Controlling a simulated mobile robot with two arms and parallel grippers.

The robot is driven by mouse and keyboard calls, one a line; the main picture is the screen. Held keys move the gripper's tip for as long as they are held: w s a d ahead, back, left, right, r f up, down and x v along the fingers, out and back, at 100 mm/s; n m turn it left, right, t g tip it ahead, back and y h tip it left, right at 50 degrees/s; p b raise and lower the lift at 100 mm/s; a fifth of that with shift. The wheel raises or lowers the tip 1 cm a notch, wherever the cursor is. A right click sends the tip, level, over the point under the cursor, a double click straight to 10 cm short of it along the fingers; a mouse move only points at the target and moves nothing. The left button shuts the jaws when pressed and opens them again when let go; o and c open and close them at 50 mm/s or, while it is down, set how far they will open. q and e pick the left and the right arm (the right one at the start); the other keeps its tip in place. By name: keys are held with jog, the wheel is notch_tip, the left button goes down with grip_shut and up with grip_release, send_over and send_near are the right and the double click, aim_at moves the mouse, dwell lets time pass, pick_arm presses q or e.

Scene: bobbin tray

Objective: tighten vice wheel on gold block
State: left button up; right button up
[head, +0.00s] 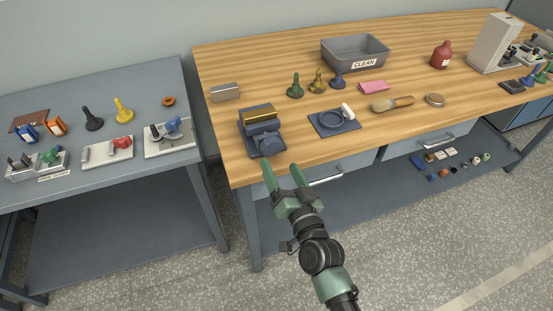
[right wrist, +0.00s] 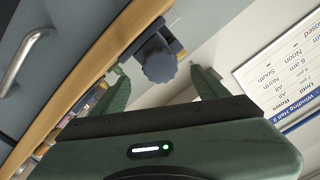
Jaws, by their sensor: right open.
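The blue-grey vice (head: 260,129) stands at the front left of the wooden bench. The gold block (head: 259,115) lies along its top, between the jaws as far as I can tell. The dark vice wheel (head: 267,145) is on the vice's front side, facing me; its lobed rim shows clearly in the right wrist view (right wrist: 159,67). My right gripper (head: 281,168) is open and empty, just in front of the bench edge near the wheel. In the right wrist view the wheel appears between the two green fingers, beyond their tips, apart from them. My left gripper is not in view.
A blue tray with a white piece (head: 333,123) sits right of the vice. A small metal box (head: 225,92) lies behind it. Several coloured bobbin-like pieces (head: 317,81) and a grey CLEAN bin (head: 354,53) stand further back. A drawer handle (head: 326,178) sticks out below the bench edge.

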aim_at(273, 149)
jog(key=shift+s+d, duration=0.2)
jog(key=shift+s, duration=0.4)
jog(key=w+n+p, duration=0.1)
jog(key=w, duration=0.1)
jog(key=w+a+n+p, duration=0.1)
jog(key=w+n, duration=0.1)
jog(key=w+a+n+p, duration=0.1)
jog(key=w+n, duration=0.1)
jog(key=w, duration=0.1)
jog(key=shift+r, duration=0.25)
